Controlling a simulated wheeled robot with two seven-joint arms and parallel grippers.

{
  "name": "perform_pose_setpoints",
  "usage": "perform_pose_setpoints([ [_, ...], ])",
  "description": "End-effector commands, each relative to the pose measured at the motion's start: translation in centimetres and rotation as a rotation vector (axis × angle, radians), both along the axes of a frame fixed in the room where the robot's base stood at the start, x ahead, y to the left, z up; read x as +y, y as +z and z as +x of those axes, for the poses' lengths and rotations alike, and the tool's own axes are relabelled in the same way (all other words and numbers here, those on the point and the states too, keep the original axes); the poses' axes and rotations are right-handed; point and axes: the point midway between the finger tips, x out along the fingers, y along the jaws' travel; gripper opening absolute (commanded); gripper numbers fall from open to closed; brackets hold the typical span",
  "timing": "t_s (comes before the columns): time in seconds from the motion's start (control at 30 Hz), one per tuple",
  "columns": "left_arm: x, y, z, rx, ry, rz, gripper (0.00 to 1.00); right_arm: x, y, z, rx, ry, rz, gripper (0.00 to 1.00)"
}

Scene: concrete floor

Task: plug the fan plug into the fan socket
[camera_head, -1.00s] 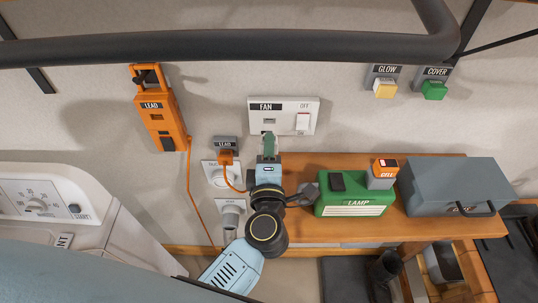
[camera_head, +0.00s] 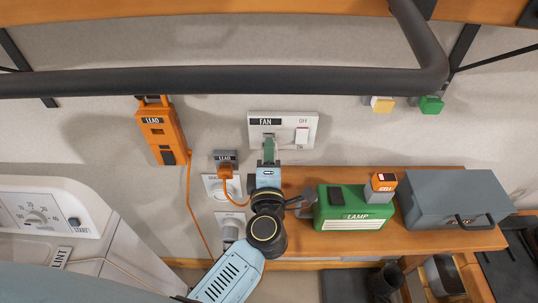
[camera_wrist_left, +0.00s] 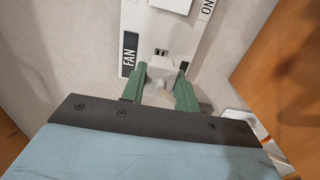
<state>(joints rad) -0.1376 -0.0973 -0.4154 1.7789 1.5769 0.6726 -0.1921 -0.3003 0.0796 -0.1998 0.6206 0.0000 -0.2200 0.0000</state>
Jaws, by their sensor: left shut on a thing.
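The fan socket is on a white panel (camera_head: 283,118) on the wall, labelled FAN, with a white switch on its right side. My left gripper (camera_head: 268,146) is in front of the panel's lower left part, its green fingers reaching to the socket. In the left wrist view the fingers (camera_wrist_left: 160,88) are shut on the white fan plug (camera_wrist_left: 160,70), one on each side. The plug's front is at the socket (camera_wrist_left: 161,52), with dark slots showing just above it. I cannot tell whether its pins are inside. My right gripper is out of view.
An orange LEAD box (camera_head: 160,132) hangs left, its cord running down. An orange plug (camera_head: 227,171) sits in the LEAD socket below the fan panel. A dark bar (camera_head: 200,80) crosses above.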

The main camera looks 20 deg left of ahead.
Motion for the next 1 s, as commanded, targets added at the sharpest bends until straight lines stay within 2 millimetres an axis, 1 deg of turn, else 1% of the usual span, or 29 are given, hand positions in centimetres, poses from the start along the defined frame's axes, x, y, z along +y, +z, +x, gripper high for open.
perform_pose_setpoints([
  [0.27,-0.01,0.08,-0.01,0.001,0.000,0.000,0.03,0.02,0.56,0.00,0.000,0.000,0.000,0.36],
  [0.77,0.00,0.02,-0.01,0.000,0.000,0.000,0.03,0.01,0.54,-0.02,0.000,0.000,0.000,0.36],
  [1.0,-0.02,0.11,-0.02,0.000,-0.001,-0.001,0.03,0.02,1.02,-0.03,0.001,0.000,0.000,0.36],
])
